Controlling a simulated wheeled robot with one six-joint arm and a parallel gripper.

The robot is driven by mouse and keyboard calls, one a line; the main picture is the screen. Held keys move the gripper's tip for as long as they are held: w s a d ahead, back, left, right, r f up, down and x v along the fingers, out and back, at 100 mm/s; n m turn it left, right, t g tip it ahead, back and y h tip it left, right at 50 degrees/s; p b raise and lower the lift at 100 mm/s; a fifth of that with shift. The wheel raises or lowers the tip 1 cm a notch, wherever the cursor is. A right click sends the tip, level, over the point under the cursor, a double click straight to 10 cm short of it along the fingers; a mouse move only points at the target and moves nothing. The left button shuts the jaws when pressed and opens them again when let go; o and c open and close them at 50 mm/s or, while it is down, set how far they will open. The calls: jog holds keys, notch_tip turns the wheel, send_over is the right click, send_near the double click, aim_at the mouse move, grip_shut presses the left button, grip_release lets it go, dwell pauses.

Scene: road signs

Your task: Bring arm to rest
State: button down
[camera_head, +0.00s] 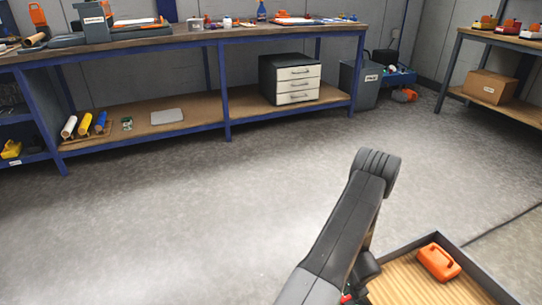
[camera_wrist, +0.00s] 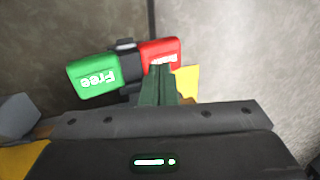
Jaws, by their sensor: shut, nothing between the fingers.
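My arm (camera_head: 345,230) reaches up from the bottom of the head view, bent at a dark joint; my gripper is out of that view. In the wrist view, my gripper (camera_wrist: 159,72) shows as narrow dark green fingers, closed together with nothing between them. Just beyond the fingertips is a sign with a green part reading "Free" (camera_wrist: 93,76), upside down, and a red part (camera_wrist: 162,52), joined by a dark middle piece. The fingers overlap the sign in the picture; I cannot tell whether they touch it.
A dark-rimmed tray (camera_head: 490,278) with an orange case (camera_head: 438,262) lies at the lower right. A long workbench (camera_head: 180,38) stands at the back, with a drawer unit (camera_head: 290,80) on its lower shelf. Another bench with a cardboard box (camera_head: 490,87) is at the right. Open floor (camera_head: 200,200) lies between.

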jog(key=shift+s+d+r, duration=0.15)
jog(key=shift+r, duration=0.1)
jog(key=p+v, duration=0.1)
jog(key=v, duration=0.2)
jog(key=shift+r, duration=0.3)
jog(key=shift+f, duration=0.1)
